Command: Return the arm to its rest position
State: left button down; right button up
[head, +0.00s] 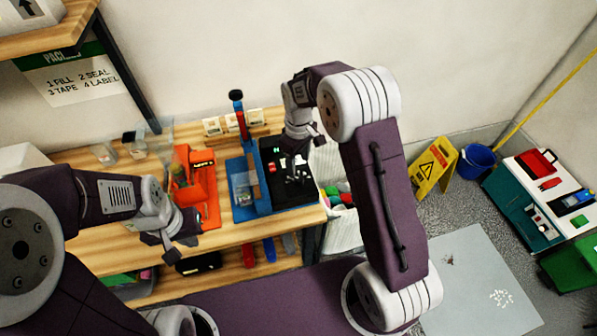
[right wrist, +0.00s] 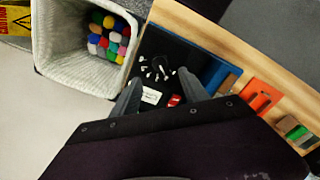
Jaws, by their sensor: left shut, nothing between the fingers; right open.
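My right arm reaches up and over the workbench from the lower right in the head view. Its gripper (head: 303,158) is above the black tray (head: 271,184). In the right wrist view the gripper (right wrist: 160,84) has its two fingers spread apart with nothing held between them. My left gripper (head: 176,246) is shut and empty, over the front part of the bench at the left.
A bin of coloured balls (right wrist: 86,80) stands beside the bench. The wooden bench (head: 225,236) holds an orange fixture (head: 207,190) and a blue stand (head: 242,198). A yellow caution sign (head: 433,167) and blue bucket (head: 477,160) stand on the floor at right.

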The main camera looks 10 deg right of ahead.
jog(key=shift+r, duration=0.65)
jog(key=s+d+r+m+t, duration=0.1)
jog(key=s+d+r, duration=0.2)
jog(key=s+r, duration=0.25)
jog(key=s+d+f+m, duration=0.1)
jog(key=s+f+m, duration=0.1)
jog(key=s, duration=0.4)
jog(key=s+d+f+m, duration=0.1)
jog(key=s+f+m, duration=0.2)
jog(key=s+m, duration=0.2)
jog(key=shift+s, duration=1)
